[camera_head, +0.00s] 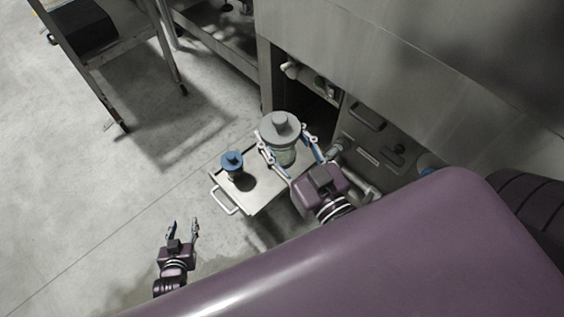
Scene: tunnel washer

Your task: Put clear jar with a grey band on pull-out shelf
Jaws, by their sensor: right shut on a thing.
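The clear jar (284,157) has a wide grey top with a knob and greenish clear glass below. It is upright at the right part of the pull-out shelf (262,196), a pale metal plate with a handle at its front. My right gripper (288,150) is shut on the jar, with a finger on each side. Whether the jar's base touches the shelf is hidden by the gripper and the angle. My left gripper (183,228) is open and empty, low over the floor, left of the shelf and apart from it.
A small dark jar with a blue lid (232,164) stands on the shelf, left of the clear jar. The grey machine cabinet (365,110) with pipes and a drawer handle rises behind. A metal table (110,50) stands at the upper left. The floor at left is clear.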

